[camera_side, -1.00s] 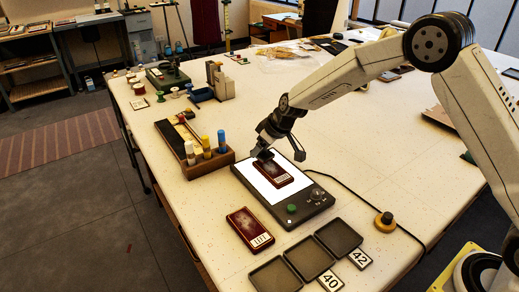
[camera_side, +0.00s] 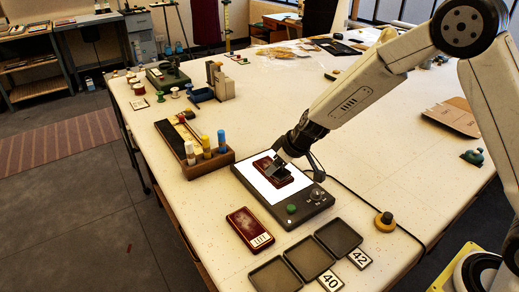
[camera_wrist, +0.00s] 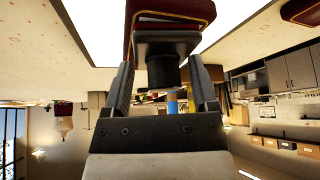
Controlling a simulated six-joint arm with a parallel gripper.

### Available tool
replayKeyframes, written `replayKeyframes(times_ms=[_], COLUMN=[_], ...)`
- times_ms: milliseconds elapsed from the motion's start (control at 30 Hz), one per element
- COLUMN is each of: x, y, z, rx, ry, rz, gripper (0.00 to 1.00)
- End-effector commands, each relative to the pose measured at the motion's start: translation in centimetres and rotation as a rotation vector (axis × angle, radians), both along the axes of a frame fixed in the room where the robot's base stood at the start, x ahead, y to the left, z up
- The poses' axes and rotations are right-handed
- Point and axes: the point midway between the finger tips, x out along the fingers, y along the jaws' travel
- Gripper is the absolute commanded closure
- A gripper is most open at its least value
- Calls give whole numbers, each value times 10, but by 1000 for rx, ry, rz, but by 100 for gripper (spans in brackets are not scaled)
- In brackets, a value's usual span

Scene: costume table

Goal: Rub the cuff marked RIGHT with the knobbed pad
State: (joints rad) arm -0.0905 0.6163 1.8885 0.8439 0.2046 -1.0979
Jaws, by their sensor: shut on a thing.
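A dark red cuff (camera_side: 262,163) lies on the lit white panel, partly hidden under my gripper. In the wrist view the cuff (camera_wrist: 185,9) shows at the top. A second dark red cuff (camera_side: 243,219) lies on the table in front of the panel, its white label apparently reading LEFT. My gripper (camera_side: 280,172) is shut on the black knob (camera_wrist: 163,73) of the knobbed pad (camera_wrist: 168,43). The pad is over the first cuff and appears to touch it. That cuff's label is hidden in the side view and unreadable in the wrist view.
The light panel (camera_side: 302,212) has a green button and a dial along its near edge. Dark trays (camera_side: 338,237) with number cards stand in front. A wooden rack (camera_side: 215,165) with bottles is to the left. A cable runs right to a yellow-based button (camera_side: 384,221).

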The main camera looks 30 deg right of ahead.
Motion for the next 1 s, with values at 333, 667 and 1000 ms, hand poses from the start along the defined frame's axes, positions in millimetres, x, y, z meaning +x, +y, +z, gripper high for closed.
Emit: replayKeyframes(times_ms=[333,667,1000], x=[28,58,74], y=[0,0,-1], z=[0,-1,24], rx=[-2,-2,-3], ry=[-3,-2,-6], rz=[-1,-1,-2], gripper=[72,73,73])
